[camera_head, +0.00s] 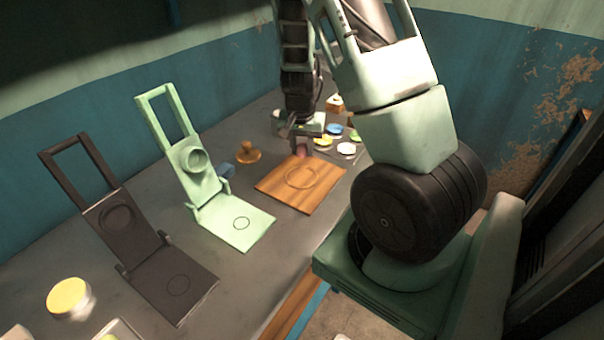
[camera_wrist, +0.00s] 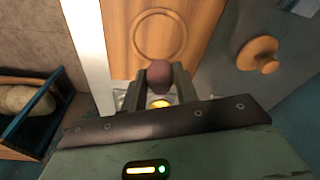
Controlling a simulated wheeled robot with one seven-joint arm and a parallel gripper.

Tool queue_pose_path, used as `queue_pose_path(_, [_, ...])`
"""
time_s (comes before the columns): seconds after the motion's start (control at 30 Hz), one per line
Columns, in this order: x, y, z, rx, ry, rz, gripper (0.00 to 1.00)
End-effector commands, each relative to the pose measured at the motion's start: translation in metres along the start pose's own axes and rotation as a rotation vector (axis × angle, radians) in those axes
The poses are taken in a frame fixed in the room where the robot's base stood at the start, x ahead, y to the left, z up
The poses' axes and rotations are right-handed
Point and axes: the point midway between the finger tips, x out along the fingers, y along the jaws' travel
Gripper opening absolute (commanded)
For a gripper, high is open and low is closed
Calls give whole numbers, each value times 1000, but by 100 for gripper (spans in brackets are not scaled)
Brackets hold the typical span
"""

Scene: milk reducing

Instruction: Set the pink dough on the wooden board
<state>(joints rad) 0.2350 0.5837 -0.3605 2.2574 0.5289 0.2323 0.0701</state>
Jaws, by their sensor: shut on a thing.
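The wooden board (camera_head: 285,192) lies flat on the grey table, with a ring marked on its top. It also shows in the wrist view (camera_wrist: 195,30), ahead of my fingers. My gripper (camera_wrist: 157,85) is shut on the pink dough (camera_wrist: 159,73), a small dull pink ball between the two fingertips. In the head view my gripper (camera_head: 301,138) is at the far edge of the board, and the dough (camera_head: 302,151) shows small below it. I cannot tell how high the dough is above the board or table.
A wooden knob-handled stamp (camera_head: 248,153) stands left of the board. A green hinged press (camera_head: 235,222) and a dark one (camera_head: 170,285) stand further left. Several small coloured dishes (camera_head: 346,149) are beyond the board. A round yellow-topped jar (camera_head: 70,298) is at front left.

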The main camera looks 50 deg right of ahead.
Motion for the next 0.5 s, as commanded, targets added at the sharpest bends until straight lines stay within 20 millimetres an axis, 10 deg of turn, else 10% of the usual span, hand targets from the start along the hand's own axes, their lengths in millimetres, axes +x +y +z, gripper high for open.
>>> queue_pose_path(0.5, [70,0,11,-5,-2,1,4])
